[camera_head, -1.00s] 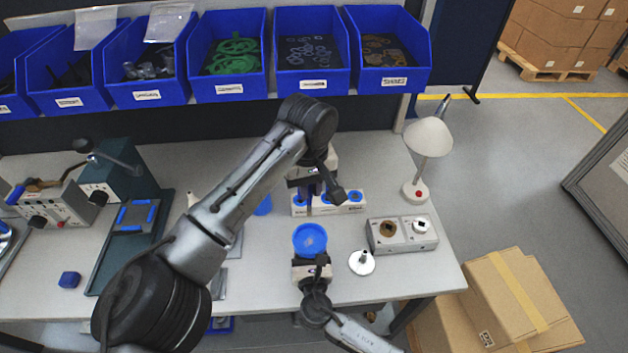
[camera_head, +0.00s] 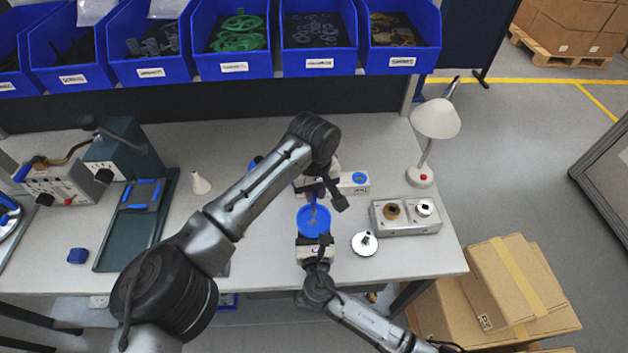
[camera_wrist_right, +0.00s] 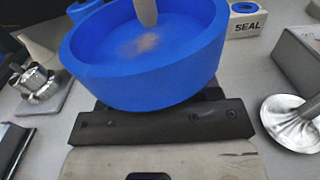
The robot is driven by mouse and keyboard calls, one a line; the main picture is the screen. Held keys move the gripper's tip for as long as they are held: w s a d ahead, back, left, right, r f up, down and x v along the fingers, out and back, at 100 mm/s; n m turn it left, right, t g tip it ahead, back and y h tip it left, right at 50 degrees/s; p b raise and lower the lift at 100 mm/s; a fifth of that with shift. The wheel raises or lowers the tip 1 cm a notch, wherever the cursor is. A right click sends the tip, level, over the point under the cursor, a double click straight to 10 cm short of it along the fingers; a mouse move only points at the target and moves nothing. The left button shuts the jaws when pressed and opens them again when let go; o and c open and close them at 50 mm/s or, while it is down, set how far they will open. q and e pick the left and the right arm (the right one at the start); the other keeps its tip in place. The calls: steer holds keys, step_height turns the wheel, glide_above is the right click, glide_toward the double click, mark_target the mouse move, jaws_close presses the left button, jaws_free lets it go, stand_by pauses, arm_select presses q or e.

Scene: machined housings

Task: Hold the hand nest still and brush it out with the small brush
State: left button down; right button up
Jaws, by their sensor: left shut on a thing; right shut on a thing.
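The hand nest (camera_head: 313,231) is a round, shallow blue bowl. My right gripper (camera_head: 315,243) is shut on its near side and holds it; the gripper's dark jaws (camera_wrist_right: 160,128) show below the bowl in the right wrist view. A tan patch of dust lies on the floor of the nest (camera_wrist_right: 150,88). My left gripper (camera_head: 318,186) is just above the nest, shut on the small brush (camera_head: 313,204). The brush's pale tip (camera_wrist_right: 146,12) reaches down into the nest, near the dust; whether it touches the floor is unclear. The left arm hides part of the table.
A grey two-socket fixture (camera_head: 405,228) and a metal disc with a stem (camera_head: 365,243) are to the right. A white lamp (camera_head: 435,119) stands at back right. Blue bins (camera_head: 320,62) line the rear.

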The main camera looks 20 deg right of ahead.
arm_select(q)
steer(key=shift+w, duration=0.1)
steer(key=shift+r, duration=4)
steer(key=shift+a, duration=0.1)
